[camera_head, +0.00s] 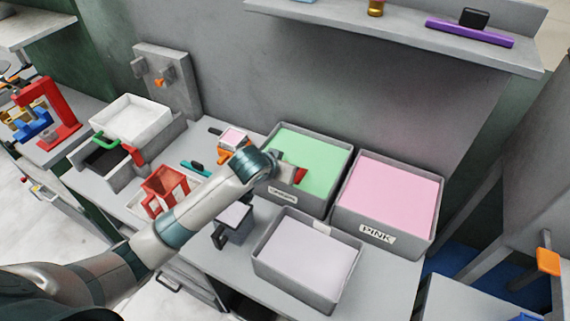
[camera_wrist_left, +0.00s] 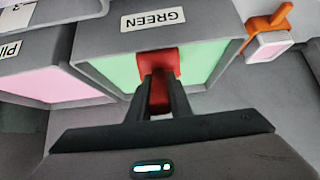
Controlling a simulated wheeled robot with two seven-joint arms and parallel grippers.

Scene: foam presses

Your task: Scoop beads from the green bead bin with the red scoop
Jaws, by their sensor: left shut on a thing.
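The green bead bin (camera_head: 346,165) is a grey box of pale green beads with a label reading GREEN; it also fills the upper middle of the left wrist view (camera_wrist_left: 215,40). My left gripper (camera_head: 284,172) reaches over the bin's left part, its fingers mostly hidden by the wrist in the head view. In the left wrist view the fingers (camera_wrist_left: 158,95) are shut on the red scoop (camera_wrist_left: 160,62). The scoop (camera_head: 300,175) shows over the green beads; whether it touches them I cannot tell. My right gripper is not in view.
The pink bin (camera_head: 428,240) stands right of the green one, and a white bin (camera_head: 262,262) stands in front. A small orange-handled container of pink (camera_head: 233,137) is left of the green bin. A red stand (camera_head: 165,188) sits further left. A shelf (camera_head: 400,38) hangs above.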

